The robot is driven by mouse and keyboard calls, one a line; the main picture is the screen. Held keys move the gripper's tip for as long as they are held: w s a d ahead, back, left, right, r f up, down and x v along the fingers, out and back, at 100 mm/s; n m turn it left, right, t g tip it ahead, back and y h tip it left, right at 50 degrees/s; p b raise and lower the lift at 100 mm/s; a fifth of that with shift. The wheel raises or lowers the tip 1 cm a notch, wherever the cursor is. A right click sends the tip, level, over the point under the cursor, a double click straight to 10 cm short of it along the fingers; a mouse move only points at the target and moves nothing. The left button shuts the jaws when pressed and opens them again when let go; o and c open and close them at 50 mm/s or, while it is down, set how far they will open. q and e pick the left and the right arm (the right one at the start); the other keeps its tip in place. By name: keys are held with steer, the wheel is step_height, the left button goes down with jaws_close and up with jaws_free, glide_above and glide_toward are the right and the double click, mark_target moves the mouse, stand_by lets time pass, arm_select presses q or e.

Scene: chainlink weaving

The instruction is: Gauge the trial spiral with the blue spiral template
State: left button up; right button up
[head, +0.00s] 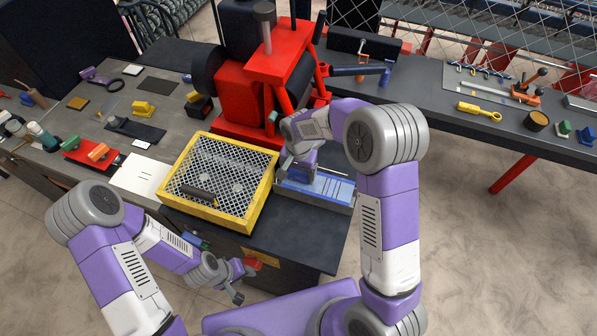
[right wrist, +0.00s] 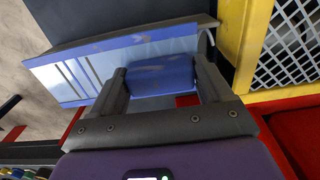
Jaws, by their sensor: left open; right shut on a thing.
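The blue spiral template (head: 331,188) is a flat blue plate with pale stripes, lying over a dark grey tray (head: 318,202) right of the yellow frame. The striped plate (right wrist: 92,72) also shows in the right wrist view. My right gripper (head: 284,166) is at its left end; in the right wrist view its two fingers (right wrist: 160,88) are shut on the template's blue grip (right wrist: 163,76). My left gripper (head: 243,279) is open and low at the table's front edge, apart from the template. I cannot make out the trial spiral; the template and my right gripper cover part of the tray.
A red machine (head: 241,95) rises behind. A second bench (head: 430,105) is at the right.

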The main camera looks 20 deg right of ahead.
steer(key=shift+f+b, duration=0.5)
steer(key=shift+f, duration=0.1)
steer(key=o, duration=1)
step_height(320, 180, up, 8)
steer(key=shift+f, duration=0.2)
steer(key=shift+f, duration=0.1)
